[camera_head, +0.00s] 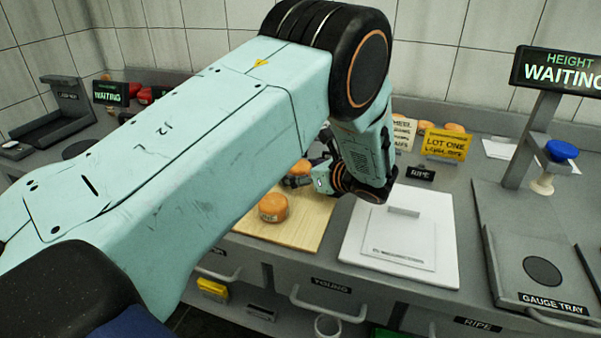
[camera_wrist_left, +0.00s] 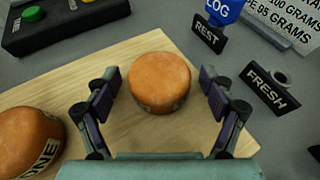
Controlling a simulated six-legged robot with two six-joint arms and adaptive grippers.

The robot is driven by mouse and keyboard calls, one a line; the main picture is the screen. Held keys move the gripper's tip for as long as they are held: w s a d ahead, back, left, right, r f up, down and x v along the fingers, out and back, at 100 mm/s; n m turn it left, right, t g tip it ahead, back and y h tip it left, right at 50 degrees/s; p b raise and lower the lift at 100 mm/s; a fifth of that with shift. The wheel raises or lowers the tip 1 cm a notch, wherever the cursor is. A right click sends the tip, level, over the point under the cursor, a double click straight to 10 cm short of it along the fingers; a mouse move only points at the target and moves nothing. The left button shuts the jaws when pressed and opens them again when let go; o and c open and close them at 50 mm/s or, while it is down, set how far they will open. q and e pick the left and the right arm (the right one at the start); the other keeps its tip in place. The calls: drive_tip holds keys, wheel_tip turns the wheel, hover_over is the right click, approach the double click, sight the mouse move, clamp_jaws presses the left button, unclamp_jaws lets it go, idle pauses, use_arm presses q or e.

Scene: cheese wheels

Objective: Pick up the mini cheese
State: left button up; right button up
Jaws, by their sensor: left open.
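Two small orange cheese wheels rest on a pale wooden board (camera_head: 310,222). One cheese (camera_wrist_left: 159,80) lies ahead, between the spread fingers of my left gripper (camera_wrist_left: 163,100) in the left wrist view; I cannot tell whether either finger touches it. In the head view my left gripper (camera_head: 305,181) is low over the board and partly hides that cheese. The other cheese (camera_wrist_left: 30,142), with lettering reading "ONE" on its side, is left of the gripper; it also shows in the head view (camera_head: 273,207). I cannot tell which one is the mini cheese. My right gripper is not in view.
A white plate-like scale (camera_head: 405,236) lies right of the board. A gauge tray (camera_head: 545,270) with a "HEIGHT WAITING" display stands farther right. A "FRESH" sign (camera_wrist_left: 268,88) and a "REST" sign (camera_wrist_left: 208,38) stand beyond the board. Several orange cheeses and a yellow card (camera_head: 446,144) are at the back.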

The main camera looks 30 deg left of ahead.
use_arm(q)
drive_tip(key=shift+s+a+r, duration=0.1)
drive_tip(key=shift+s+a, duration=0.05)
drive_tip(key=shift+w, duration=0.25)
drive_tip(key=shift+c, duration=1.4)
drive_tip(key=shift+s, duration=0.2)
drive_tip(key=c, duration=0.6)
drive_tip(key=shift+w, duration=0.1)
drive_tip(key=c, duration=0.4)
